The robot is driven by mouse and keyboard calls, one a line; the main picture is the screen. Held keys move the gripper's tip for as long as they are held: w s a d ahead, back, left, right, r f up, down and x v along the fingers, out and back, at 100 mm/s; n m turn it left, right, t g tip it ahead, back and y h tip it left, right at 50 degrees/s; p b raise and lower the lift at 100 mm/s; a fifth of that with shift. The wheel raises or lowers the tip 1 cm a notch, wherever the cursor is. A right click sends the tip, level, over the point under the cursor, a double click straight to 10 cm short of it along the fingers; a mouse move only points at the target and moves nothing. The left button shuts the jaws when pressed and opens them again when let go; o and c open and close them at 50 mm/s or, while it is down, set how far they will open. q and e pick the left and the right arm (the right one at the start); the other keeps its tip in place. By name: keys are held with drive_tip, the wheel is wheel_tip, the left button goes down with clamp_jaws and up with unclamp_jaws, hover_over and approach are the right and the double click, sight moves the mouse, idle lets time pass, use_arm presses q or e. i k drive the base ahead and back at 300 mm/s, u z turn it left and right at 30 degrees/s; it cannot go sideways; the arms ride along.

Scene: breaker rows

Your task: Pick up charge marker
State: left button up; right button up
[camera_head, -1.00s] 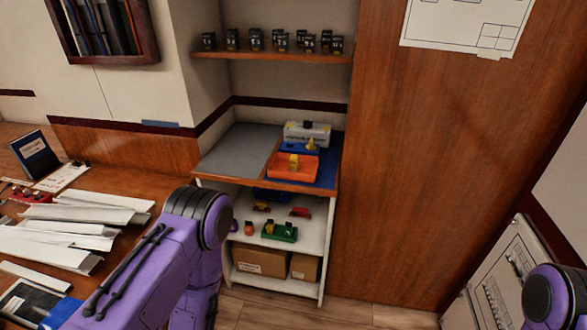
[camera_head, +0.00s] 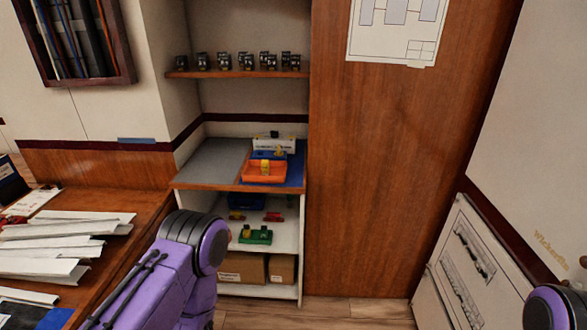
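I cannot tell for sure which piece is the charge marker. On the shelf unit's top, a small yellow piece (camera_head: 265,167) sits in an orange tray (camera_head: 251,176). Another small yellow piece (camera_head: 279,151) is at a blue tray (camera_head: 261,155) just behind it. A white labelled holder (camera_head: 275,145) stands at the back. On the shelf below are a green tray (camera_head: 256,240) with small dark and yellow pieces, and a red item (camera_head: 273,217). Neither gripper shows; only my purple arm links are visible at bottom left and bottom right.
Black breakers stand on a high wooden shelf (camera_head: 234,73). A desk (camera_head: 131,223) with white trunking strips (camera_head: 60,242) fills the left. Cardboard boxes (camera_head: 243,266) sit low in the unit. A white panel (camera_head: 466,265) leans at right. Some wooden floor (camera_head: 345,311) is clear.

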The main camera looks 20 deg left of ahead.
sight(265, 163)
drive_tip(key=z, duration=0.4)
drive_tip(key=i, duration=0.95)
